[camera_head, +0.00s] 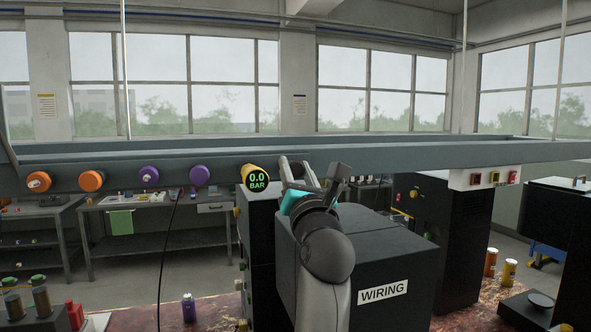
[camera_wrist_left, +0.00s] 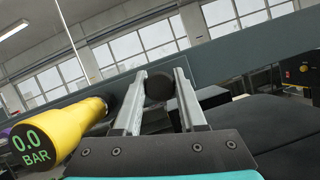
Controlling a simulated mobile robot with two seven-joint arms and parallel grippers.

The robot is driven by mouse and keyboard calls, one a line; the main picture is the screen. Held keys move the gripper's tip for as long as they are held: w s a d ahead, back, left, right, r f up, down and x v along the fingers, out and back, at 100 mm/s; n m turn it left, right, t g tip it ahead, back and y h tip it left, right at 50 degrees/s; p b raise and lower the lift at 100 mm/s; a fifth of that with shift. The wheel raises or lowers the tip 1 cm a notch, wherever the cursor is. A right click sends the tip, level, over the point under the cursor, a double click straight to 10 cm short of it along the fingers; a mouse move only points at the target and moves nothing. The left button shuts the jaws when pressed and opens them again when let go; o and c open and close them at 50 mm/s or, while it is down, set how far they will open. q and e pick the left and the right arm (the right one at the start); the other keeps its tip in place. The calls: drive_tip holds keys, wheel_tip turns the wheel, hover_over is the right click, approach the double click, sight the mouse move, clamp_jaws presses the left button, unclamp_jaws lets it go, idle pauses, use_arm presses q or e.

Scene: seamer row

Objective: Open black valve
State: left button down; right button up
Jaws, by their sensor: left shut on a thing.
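The black valve (camera_wrist_left: 158,87) is a dark round knob between the two fingers of my left gripper (camera_wrist_left: 160,80) in the left wrist view. The fingers stand along both sides of it, and the gripper is shut on it. In the head view my left gripper (camera_head: 309,167) is up at the beam, just right of the yellow gauge, and I cannot make out the valve there. My right gripper is in neither view.
The yellow gauge (camera_head: 257,178) reads 0.0 BAR, close beside my gripper; it also shows in the wrist view (camera_wrist_left: 62,128). Orange valves (camera_head: 92,181) and purple valves (camera_head: 149,177) line the grey beam (camera_head: 120,160) to the left. A black WIRING box (camera_head: 410,265) stands below.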

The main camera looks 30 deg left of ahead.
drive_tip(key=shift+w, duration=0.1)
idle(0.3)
use_arm(q)
drive_tip(key=shift+s+d+p, duration=0.25)
drive_tip(key=shift+d+p, duration=0.05)
drive_tip(key=shift+p, duration=0.1)
drive_tip(key=shift+s+d+r, duration=0.1)
drive_tip(key=shift+s+d, duration=0.15)
drive_tip(key=shift+d, duration=0.05)
drive_tip(key=c, duration=0.6)
unclamp_jaws()
drive_tip(key=shift+w+a, duration=0.15)
drive_tip(key=shift+c, duration=0.2)
drive_tip(key=shift+o, duration=0.9)
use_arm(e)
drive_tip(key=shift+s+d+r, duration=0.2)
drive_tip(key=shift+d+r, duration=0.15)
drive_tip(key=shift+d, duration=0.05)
use_arm(q)
drive_tip(key=shift+f, duration=0.2)
